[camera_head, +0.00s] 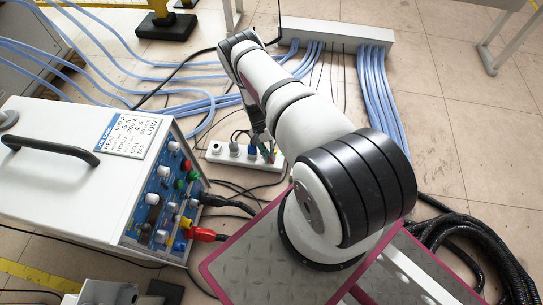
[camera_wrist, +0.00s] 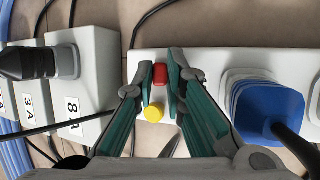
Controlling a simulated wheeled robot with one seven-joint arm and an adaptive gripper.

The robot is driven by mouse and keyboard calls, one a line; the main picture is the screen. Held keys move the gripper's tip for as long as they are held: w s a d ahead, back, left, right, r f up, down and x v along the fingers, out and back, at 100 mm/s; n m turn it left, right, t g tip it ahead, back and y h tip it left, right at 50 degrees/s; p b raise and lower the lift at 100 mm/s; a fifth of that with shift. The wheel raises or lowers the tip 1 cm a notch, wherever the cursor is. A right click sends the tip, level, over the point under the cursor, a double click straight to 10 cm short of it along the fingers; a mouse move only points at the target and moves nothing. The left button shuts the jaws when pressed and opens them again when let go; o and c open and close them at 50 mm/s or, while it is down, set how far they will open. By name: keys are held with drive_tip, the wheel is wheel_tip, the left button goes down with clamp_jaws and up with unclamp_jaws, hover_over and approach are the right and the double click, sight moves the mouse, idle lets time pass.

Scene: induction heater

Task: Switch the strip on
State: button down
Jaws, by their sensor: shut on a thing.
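The white power strip (camera_wrist: 207,58) runs across the wrist view. It also shows on the floor in the head view (camera_head: 222,160), right of the heater box. A red switch (camera_wrist: 160,74) and a round yellow button or lamp (camera_wrist: 154,112) sit on its top face. My gripper (camera_wrist: 161,66) is over the strip, with its two teal-sided fingers shut on the red switch, one on each side. The yellow part lies between the fingers, nearer the palm. I cannot tell the switch's position. In the head view my gripper (camera_head: 263,146) is partly hidden beside my arm.
A blue plug (camera_wrist: 262,105) stands in the strip to the right. White boxes with number labels (camera_wrist: 88,85) and a dark plug (camera_wrist: 25,62) are at left. The heater box (camera_head: 60,180) has knobs and cables on its front. Blue hoses (camera_head: 378,90) and black cables cross the floor.

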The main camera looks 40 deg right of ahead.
drive_tip(key=shift+w+f+g+h, duration=0.1)
drive_tip(key=shift+w+g+h, duration=0.1)
drive_tip(key=shift+g+h, duration=0.15)
idle(0.4)
drive_tip(key=c, duration=1.6)
unclamp_jaws()
drive_tip(key=shift+a, duration=0.1)
drive_tip(key=shift+c, duration=0.2)
drive_tip(key=shift+s, duration=0.1)
